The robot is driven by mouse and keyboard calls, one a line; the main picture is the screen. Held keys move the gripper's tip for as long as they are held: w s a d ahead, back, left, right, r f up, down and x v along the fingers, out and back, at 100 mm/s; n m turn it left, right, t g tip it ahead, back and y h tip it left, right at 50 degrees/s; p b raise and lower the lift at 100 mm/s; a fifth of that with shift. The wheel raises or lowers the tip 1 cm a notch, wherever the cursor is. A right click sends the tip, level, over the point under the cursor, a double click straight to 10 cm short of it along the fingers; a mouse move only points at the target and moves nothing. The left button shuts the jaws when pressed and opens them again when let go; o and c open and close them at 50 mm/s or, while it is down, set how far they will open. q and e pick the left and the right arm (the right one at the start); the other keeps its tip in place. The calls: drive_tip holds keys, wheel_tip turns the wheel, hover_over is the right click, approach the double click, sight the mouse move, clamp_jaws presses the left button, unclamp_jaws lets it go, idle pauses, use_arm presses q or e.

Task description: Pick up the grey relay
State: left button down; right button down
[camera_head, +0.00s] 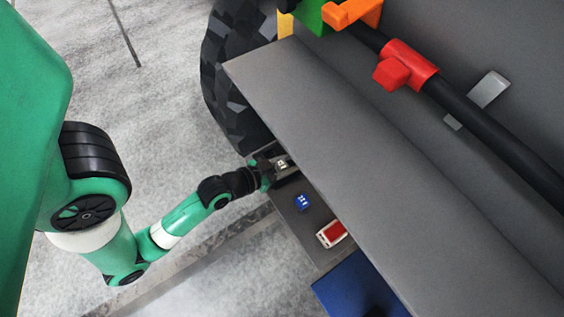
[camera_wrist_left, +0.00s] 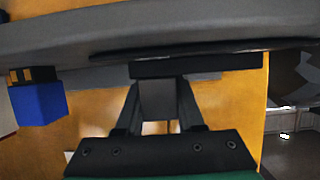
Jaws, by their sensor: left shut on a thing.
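My left gripper (camera_head: 275,170) reaches in from the left to the edge of a grey shelf under a large grey panel. In the left wrist view its two dark fingers (camera_wrist_left: 160,112) are shut on a small grey block, the grey relay (camera_wrist_left: 158,98). In the head view a small pale face of the relay (camera_head: 283,163) shows at the fingertips, and the rest is hidden by the gripper. I cannot tell whether the relay touches the shelf. My right gripper is not in view.
A blue block (camera_head: 303,201) and a red-and-white item (camera_head: 332,233) lie on the grey shelf (camera_head: 310,222). The blue block also shows in the left wrist view (camera_wrist_left: 38,103). The wide grey panel (camera_head: 370,170) overhangs closely. A black faceted wheel (camera_head: 232,80) stands behind the gripper.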

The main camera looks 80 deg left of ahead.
use_arm(q)
wheel_tip(320, 180, up, 10)
drive_tip(key=p, duration=0.4)
idle(0.3)
